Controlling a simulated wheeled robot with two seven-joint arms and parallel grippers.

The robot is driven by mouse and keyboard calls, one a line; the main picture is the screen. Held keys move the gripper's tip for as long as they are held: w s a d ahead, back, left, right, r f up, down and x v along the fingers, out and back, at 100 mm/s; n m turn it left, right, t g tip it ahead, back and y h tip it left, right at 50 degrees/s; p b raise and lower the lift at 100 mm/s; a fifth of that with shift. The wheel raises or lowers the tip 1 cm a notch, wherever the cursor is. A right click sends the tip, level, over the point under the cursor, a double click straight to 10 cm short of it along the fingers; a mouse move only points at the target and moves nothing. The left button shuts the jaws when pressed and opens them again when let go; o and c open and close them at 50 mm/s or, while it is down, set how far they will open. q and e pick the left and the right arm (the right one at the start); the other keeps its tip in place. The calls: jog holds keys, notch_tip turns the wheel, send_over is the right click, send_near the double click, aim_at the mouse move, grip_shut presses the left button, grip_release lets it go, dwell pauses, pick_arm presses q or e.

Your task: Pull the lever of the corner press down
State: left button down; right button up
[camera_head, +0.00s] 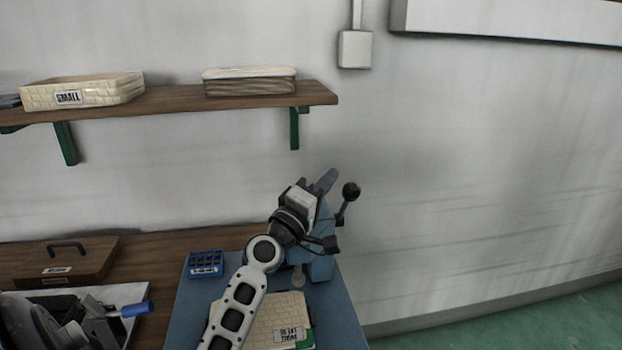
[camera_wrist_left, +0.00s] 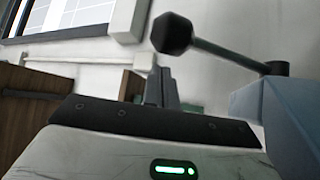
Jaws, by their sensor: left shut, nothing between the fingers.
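The blue corner press (camera_head: 322,262) stands at the back right of the bench, partly hidden by my left arm. Its lever (camera_head: 346,205) points up and ends in a black ball knob (camera_head: 351,191). In the left wrist view, the knob (camera_wrist_left: 172,33) is at the upper middle and the lever rod (camera_wrist_left: 228,54) runs right to the blue press body (camera_wrist_left: 280,110). My left gripper (camera_head: 328,181) is shut and empty, just left of the knob and apart from it in the head view. Its fingers (camera_wrist_left: 160,88) show below the knob in the wrist view.
A wooden shelf (camera_head: 180,98) with a cream tray labelled SMALL (camera_head: 85,91) and a second stack (camera_head: 250,81) hangs behind. On the bench are a blue rack (camera_head: 205,264), a cream panel (camera_head: 280,316), a wooden box (camera_head: 62,262) and a blue-handled tool (camera_head: 128,310). Open space lies right of the press.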

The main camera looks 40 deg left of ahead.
pick_arm(q)
jog(key=shift+s+d+f, duration=0.15)
jog(key=shift+d+f, duration=0.05)
jog(key=shift+d, duration=0.25)
jog(key=shift+s+d+f, duration=0.1)
jog(key=shift+d+f, duration=0.05)
jog(key=shift+d, duration=0.3)
jog(key=shift+s+d+f, duration=0.1)
